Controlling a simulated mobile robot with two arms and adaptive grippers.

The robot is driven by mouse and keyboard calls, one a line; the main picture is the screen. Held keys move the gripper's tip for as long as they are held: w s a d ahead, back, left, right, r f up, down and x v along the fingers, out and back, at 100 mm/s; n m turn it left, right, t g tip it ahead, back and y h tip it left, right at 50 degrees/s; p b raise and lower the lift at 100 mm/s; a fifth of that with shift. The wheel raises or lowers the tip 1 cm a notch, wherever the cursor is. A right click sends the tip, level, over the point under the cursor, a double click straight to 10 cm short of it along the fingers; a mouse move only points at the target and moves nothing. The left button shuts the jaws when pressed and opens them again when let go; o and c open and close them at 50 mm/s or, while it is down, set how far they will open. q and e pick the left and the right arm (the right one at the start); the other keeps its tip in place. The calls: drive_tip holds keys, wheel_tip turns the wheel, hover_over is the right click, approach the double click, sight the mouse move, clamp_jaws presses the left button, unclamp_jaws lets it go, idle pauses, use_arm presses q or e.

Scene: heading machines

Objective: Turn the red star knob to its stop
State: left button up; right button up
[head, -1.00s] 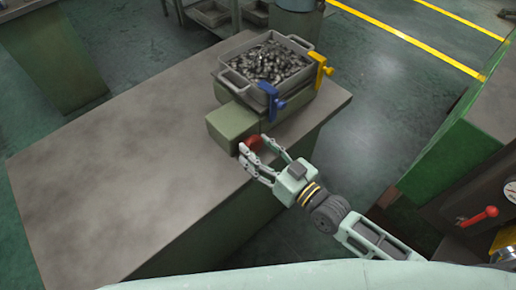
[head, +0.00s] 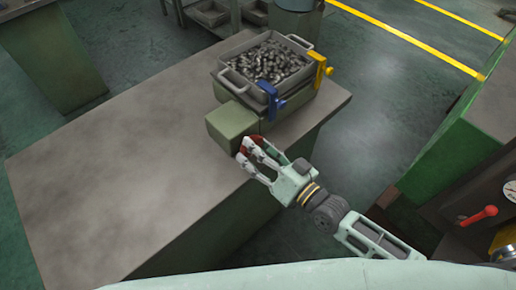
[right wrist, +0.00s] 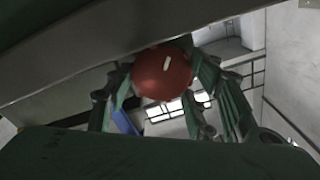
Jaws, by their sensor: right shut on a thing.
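The red knob (head: 247,143) is on the front side of the green block at the end of the green-grey machine on the table. My right gripper (head: 250,151) is shut on it, and its fingers cover much of it in the head view. In the right wrist view the knob (right wrist: 162,75) is a rounded red shape between the fingers of my right gripper (right wrist: 160,85). My left gripper is not in view.
A grey tray (head: 230,79) of metal parts sits on the machine, with a blue clamp (head: 269,98) and a yellow clamp (head: 320,70) at its sides. The table top (head: 120,150) is bare to the left. A green machine with a red-handled lever (head: 480,215) stands at right.

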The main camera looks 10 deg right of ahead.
drive_tip(key=shift+w+d, duration=0.1)
drive_tip(key=o, duration=1.1)
drive_tip(key=v, duration=1.2)
